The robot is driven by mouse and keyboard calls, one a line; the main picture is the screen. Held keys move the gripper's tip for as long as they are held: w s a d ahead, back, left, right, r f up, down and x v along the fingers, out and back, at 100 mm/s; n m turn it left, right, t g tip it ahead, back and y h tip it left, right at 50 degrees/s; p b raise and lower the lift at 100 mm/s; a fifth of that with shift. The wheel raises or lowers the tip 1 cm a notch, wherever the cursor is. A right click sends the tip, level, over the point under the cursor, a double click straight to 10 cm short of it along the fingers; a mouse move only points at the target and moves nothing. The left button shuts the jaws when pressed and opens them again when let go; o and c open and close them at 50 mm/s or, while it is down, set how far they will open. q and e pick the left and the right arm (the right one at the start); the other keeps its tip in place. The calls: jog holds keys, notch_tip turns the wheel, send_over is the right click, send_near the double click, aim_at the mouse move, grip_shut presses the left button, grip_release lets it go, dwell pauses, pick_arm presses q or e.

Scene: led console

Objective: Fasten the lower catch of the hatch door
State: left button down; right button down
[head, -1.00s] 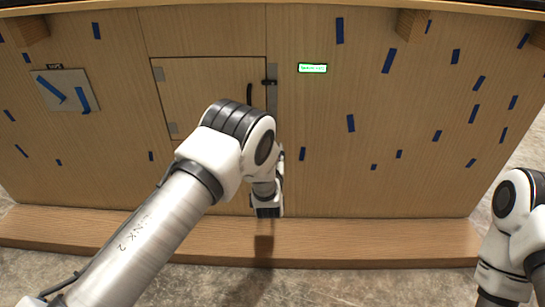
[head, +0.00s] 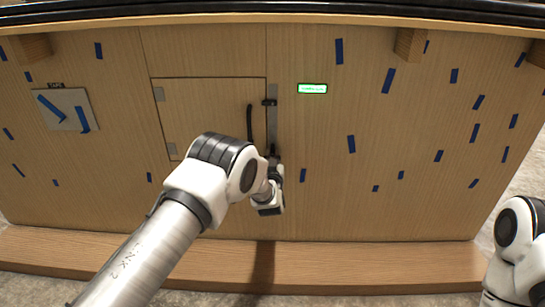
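The hatch door (head: 210,110) is a square wooden panel in the console front and looks closed. It has two grey hinges on its left edge and a dark upright handle (head: 250,122) near its right edge. The upper catch (head: 269,102) is a small black piece on a grey metal strip (head: 272,125) at the door's right edge. The lower catch is mostly hidden near my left gripper. My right gripper is out of view.
A green-lit display (head: 312,88) is right of the door. A grey plate with blue tape (head: 62,110) is at the left. Blue tape strips dot the panel. A wooden ledge (head: 350,265) runs along the bottom, and wooden blocks (head: 410,44) jut out above.

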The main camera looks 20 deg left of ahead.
pick_arm(q)
jog(key=shift+n, duration=0.3)
jog(key=n+p, duration=0.1)
jog(key=n, duration=0.7)
jog(key=shift+a+p, duration=0.1)
jog(key=shift+p, duration=0.3)
jog(key=n, duration=0.4)
jog(key=shift+f+n+p, duration=0.1)
jog(key=shift+n+p, duration=0.2)
jog(key=n, duration=0.4)
jog(key=shift+n, duration=0.4)
jog(key=shift+f, duration=0.1)
jog(key=c, duration=1.2)
grip_release()
